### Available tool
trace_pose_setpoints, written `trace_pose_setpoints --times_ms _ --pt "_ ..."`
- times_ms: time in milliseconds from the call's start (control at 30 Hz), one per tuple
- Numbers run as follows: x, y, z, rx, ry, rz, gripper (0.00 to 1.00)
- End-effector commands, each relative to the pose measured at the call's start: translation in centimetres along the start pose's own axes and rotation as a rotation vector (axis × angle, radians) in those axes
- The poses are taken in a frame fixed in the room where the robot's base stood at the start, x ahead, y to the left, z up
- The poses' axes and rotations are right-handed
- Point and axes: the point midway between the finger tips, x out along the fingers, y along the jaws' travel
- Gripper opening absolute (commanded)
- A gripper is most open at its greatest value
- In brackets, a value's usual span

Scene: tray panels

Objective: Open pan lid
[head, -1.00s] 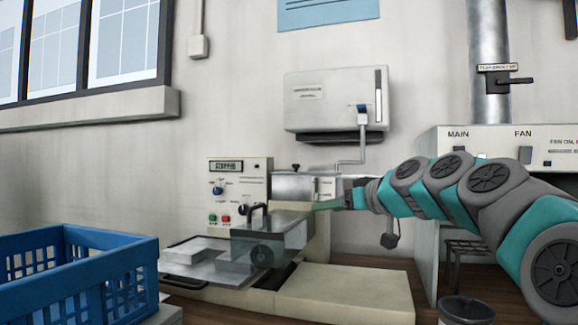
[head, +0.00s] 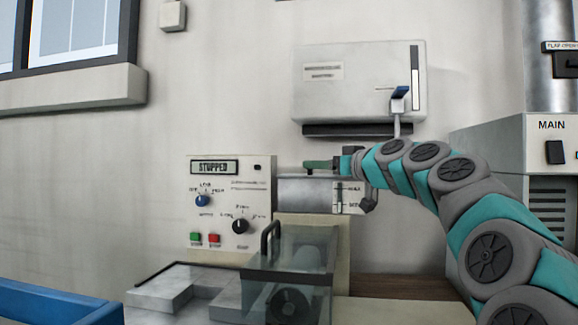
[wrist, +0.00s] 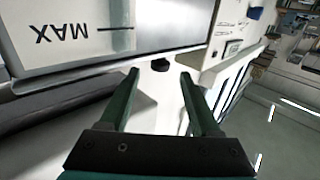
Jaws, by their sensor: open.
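The metal pan (head: 308,195) sits on top of the machine behind the display panel, with a flat lid (head: 288,173) along its top; the lid looks closed. My gripper (head: 308,165) reaches in from the right, its green fingers level with the lid's top. In the wrist view my gripper (wrist: 158,73) is open and empty. A small black knob (wrist: 160,65) shows between and just beyond its fingertips, apart from both. The pan's side, marked MAX (wrist: 85,38), appears upside down there. In the head view the knob is hidden by my fingers.
The control panel (head: 230,203) reads STOPPED. A clear guard with a black handle (head: 290,262) stands in front of the pan. A white wall box (head: 358,85) with a blue-tipped lever hangs above my gripper. A blue crate (head: 50,305) is at lower left.

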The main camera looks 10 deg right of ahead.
Motion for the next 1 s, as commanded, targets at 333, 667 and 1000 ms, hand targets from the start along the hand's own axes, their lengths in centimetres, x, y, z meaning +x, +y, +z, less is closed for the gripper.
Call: trace_pose_setpoints --times_ms 333,667,1000 --pt "2.3 0.1 0.1 0.001 -0.004 0.000 0.64" --pt "6.5 0.1 -0.1 -0.001 -0.002 0.001 0.64" --pt "7.8 0.0 0.1 0.000 -0.001 0.000 0.64"
